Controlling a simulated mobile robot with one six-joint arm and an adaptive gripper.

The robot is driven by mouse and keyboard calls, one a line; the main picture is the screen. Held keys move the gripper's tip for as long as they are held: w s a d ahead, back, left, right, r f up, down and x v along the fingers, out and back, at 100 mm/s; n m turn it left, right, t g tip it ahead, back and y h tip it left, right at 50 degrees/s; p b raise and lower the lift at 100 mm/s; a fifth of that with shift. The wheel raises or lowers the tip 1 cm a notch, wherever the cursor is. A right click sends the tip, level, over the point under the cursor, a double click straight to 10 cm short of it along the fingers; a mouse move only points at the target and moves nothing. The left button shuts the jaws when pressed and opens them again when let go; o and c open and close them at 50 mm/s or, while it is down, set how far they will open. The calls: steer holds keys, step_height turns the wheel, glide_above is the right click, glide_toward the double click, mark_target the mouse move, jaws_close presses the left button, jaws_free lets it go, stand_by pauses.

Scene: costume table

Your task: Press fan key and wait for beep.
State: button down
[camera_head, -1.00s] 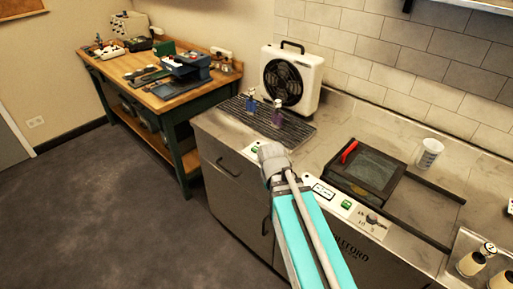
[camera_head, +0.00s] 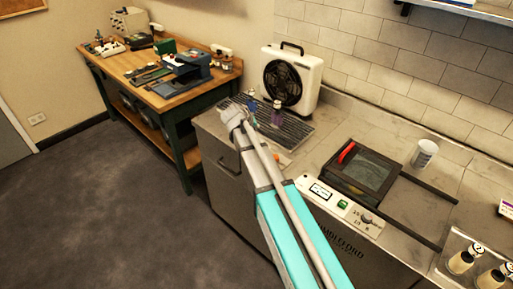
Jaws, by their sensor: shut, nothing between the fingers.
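The white box fan (camera_head: 291,79) with a dark round grille stands at the back of the counter, behind a slatted drying rack (camera_head: 305,133). My gripper (camera_head: 236,117) is shut and empty over the counter's front left edge, at the left end of the rack. Its fingertips are small and partly hidden by the wrist. The small front panel with a green key, left of the main control panel, is now mostly covered by my arm; I cannot see that key. A separate green key (camera_head: 343,204) shows on the front control panel (camera_head: 325,198), right of my arm.
A blue bottle (camera_head: 251,104) and a purple bottle (camera_head: 277,114) stand on the rack close to my gripper. Right are a dark-lidded unit (camera_head: 362,176) with a red handle, a white cup (camera_head: 425,153) and a tray of bottles (camera_head: 450,268). A wooden workbench (camera_head: 150,90) stands left.

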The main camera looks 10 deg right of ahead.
steer(key=shift+f, duration=0.25)
step_height(320, 180, down, 8)
steer(key=b, duration=0.8)
steer(key=shift+f+b, duration=0.2)
steer(key=shift+b, duration=0.2)
steer(key=shift+s+f+b, duration=0.1)
steer(key=shift+f+b, duration=0.75)
steer(key=shift+b, duration=0.05)
stand_by(2.4)
steer(key=shift+r, duration=0.1)
steer(key=shift+r+p, duration=0.8)
steer(key=shift+p, duration=0.15)
steer(key=shift+r, duration=0.1)
steer(key=shift+r+p, duration=2.4)
steer(key=shift+p, duration=0.1)
